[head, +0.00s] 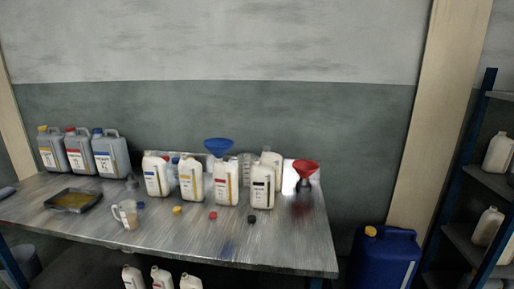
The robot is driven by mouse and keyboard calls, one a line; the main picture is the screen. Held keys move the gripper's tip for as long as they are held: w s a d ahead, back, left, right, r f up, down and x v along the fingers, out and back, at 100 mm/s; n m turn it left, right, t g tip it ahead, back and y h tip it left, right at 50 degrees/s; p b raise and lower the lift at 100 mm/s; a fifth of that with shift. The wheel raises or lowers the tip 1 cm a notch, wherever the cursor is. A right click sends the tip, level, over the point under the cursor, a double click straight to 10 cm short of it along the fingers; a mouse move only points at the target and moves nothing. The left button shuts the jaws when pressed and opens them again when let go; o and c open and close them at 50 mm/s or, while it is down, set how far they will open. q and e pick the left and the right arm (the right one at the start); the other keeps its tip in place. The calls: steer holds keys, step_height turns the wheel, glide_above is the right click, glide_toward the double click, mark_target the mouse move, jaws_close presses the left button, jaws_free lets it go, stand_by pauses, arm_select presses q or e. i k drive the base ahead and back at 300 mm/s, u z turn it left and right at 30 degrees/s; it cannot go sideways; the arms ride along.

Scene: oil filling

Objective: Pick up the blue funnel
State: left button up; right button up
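The blue funnel (219,146) is at the back of the metal workbench, in its middle, with its wide mouth up. Its lower part is hidden behind the white bottles, so what it rests on cannot be seen. Neither of my grippers shows in the head view.
White bottles (226,183) stand in front of the funnel. A red funnel (306,168) is to its right. Grey canisters (110,155), a tray (73,201) and a jug (127,214) are left on the workbench (175,241). A blue drum (383,258) and shelf (487,178) stand right.

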mark_target(219, 153)
steer(key=z, duration=0.55)
steer(key=i, duration=0.65)
steer(key=z, duration=0.15)
